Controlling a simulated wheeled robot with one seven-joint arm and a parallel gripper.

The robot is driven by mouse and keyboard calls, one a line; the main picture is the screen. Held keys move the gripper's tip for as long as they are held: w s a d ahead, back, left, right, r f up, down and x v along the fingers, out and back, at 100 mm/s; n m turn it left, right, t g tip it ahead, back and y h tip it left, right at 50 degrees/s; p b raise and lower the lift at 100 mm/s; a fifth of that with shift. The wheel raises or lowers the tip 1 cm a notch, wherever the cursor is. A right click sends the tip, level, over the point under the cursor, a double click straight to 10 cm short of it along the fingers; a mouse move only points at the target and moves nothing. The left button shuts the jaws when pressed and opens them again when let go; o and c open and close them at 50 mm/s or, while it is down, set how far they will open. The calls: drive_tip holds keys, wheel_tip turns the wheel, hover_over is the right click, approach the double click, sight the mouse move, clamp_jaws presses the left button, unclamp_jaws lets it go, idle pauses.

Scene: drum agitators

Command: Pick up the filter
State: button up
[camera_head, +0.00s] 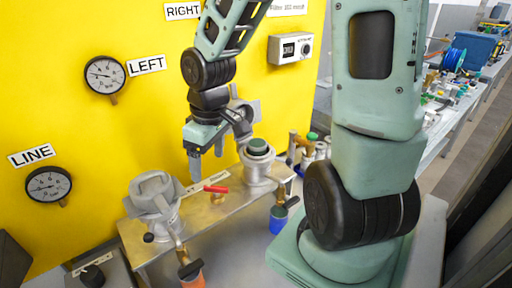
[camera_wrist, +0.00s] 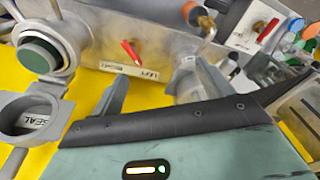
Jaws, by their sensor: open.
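The filter (camera_head: 258,146), which I take to be the green-topped piece, sits upright in the round metal housing on the right of the metal bench. In the wrist view the green top of the filter (camera_wrist: 38,54) shows at the upper left, outside my fingers. My gripper (camera_head: 206,165) is above the bench, to the left of that housing and apart from it. In the wrist view my gripper (camera_wrist: 163,92) has its two fingers spread, with no filter between them. The filter's lower body is hidden inside the housing.
A second metal housing (camera_head: 155,195) stands on the left of the bench. A red valve handle (camera_head: 216,189) lies between the housings. A ring-shaped lid (camera_wrist: 30,118) marked SEAL stands open beside the filter. The yellow wall (camera_head: 90,135) with gauges is behind.

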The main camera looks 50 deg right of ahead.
drive_tip(key=d+r+m+p, duration=0.2)
drive_tip(key=d+r+p, duration=0.25)
drive_tip(key=d, duration=0.65)
drive_tip(key=m+t+p, duration=0.2)
drive_tip(key=p, duration=0.1)
approach(258, 143)
drive_tip(key=f+b, duration=0.2)
drive_tip(key=b, duration=0.1)
drive_tip(key=w+f+b, duration=0.1)
drive_tip(key=shift+a+h+b, duration=0.3)
drive_tip(key=shift+a+h, duration=0.05)
drive_tip(key=shift+h, duration=0.05)
drive_tip(key=shift+b+x, duration=0.45)
drive_tip(key=shift+x, duration=2.45)
drive_tip(key=c, duration=1.4)
